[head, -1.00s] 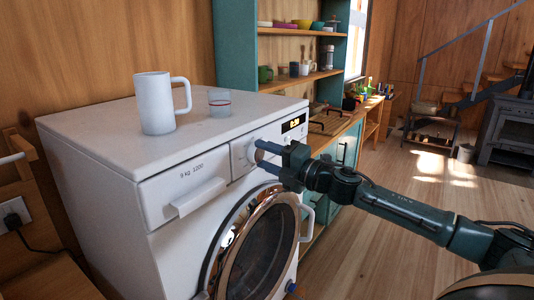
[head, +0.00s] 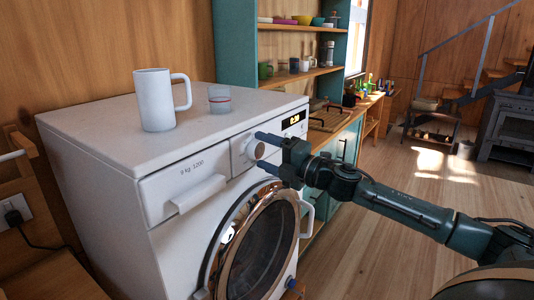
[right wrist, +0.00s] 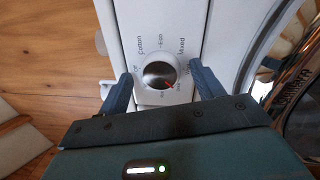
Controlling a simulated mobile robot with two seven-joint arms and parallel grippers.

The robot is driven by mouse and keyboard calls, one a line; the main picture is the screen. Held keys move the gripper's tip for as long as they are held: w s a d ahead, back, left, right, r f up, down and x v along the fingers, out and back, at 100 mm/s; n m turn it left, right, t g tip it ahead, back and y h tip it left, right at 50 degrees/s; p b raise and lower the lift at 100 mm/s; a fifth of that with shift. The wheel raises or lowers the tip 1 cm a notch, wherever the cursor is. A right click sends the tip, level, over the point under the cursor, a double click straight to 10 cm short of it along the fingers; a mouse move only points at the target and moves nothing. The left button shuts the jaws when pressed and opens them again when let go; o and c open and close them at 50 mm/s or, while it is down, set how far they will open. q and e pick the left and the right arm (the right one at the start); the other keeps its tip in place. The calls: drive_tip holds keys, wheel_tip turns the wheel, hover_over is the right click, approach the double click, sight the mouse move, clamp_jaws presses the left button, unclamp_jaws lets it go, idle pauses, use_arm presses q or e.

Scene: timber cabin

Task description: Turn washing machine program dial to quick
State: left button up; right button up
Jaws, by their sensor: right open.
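The white washing machine (head: 110,190) stands at the left. Its round program dial (head: 254,149) is on the front panel, left of the lit display (head: 291,122). My right gripper (head: 261,150) is open at the dial. In the right wrist view, the dial (right wrist: 159,75) sits between the two spread fingers of the right gripper (right wrist: 164,80), with a visible gap on each side. A red mark on the dial points to the lower right. Small labels ring the dial; "Cotton" is at upper left, and the lower ones are too small to read. My left gripper is not in view.
A white mug (head: 153,102) and a small glass (head: 219,99) stand on the machine's top. The round door (head: 262,250) is below the dial, with its handle (head: 306,220) at the right. Teal shelves and a counter stand beyond. The floor at right is open.

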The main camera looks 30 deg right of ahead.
drive_tip(key=shift+s+d+f+b, duration=0.25)
drive_tip(key=shift+s+b, duration=0.2)
drive_tip(key=shift+s, duration=0.05)
drive_tip(key=shift+b+v, duration=0.65)
drive_tip(key=shift+v, duration=0.25)
approach(260, 153)
drive_tip(key=shift+r+v, duration=0.25)
drive_tip(key=shift+v, duration=2)
use_arm(q)
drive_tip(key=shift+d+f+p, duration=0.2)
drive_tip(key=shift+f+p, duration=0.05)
drive_tip(key=shift+p, duration=0.15)
use_arm(e)
drive_tip(key=shift+s+r, duration=0.1)
drive_tip(key=shift+s, duration=0.25)
drive_tip(key=shift+d, duration=0.1)
